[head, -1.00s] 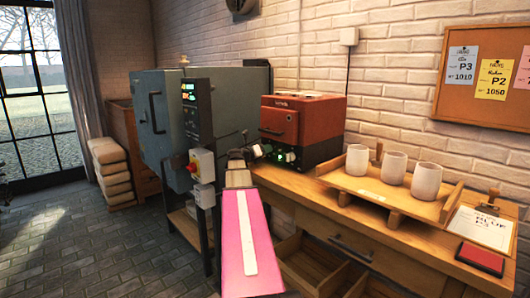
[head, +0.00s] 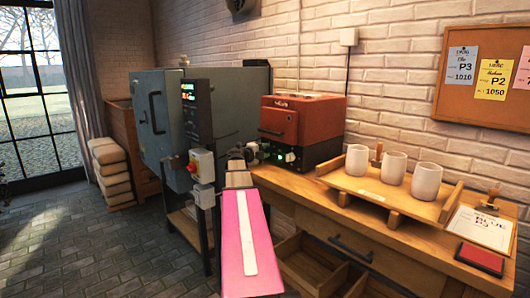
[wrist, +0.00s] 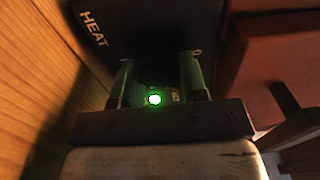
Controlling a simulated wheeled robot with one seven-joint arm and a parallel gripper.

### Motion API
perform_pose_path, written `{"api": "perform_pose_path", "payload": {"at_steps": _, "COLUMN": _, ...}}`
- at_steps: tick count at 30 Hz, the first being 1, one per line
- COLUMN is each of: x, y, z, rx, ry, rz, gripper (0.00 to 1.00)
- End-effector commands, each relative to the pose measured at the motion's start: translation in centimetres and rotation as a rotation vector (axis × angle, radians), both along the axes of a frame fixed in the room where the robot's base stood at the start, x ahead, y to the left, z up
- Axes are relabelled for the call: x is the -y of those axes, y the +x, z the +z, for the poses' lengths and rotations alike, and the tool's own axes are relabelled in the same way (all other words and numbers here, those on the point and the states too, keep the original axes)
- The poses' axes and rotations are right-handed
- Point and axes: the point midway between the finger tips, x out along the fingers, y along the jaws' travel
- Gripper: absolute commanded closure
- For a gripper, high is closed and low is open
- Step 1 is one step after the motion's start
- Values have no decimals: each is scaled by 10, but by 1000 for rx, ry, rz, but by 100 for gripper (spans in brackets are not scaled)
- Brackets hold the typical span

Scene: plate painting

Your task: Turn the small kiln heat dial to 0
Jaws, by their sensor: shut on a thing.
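The small kiln (head: 281,122) is orange-red with a dark base and stands on the wooden bench. The wrist view shows its dark front panel (wrist: 150,32) with the word HEAT. My gripper (wrist: 160,75) is at this panel, with its two fingers spread either side of the heat dial and shut on it. The dial is mostly hidden between the fingers, and its pointer and numbers cannot be read. A green light (wrist: 154,99) glows between the fingers. In the head view my gripper (head: 252,153) is at the left end of the kiln's lower front.
A large grey kiln (head: 157,120) with a control box (head: 190,105) stands close on the left. A wooden board (head: 375,193) with three pale cups is on the bench to the right.

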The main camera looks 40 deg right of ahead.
Motion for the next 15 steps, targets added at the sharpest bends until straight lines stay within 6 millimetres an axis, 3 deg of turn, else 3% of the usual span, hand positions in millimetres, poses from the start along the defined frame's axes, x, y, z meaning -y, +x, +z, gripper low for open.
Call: {"api": "perform_pose_path", "payload": {"at_steps": 15, "x": -1, "y": 0, "z": 0, "rx": -410, "ry": -33, "rz": 2, "gripper": 84}}
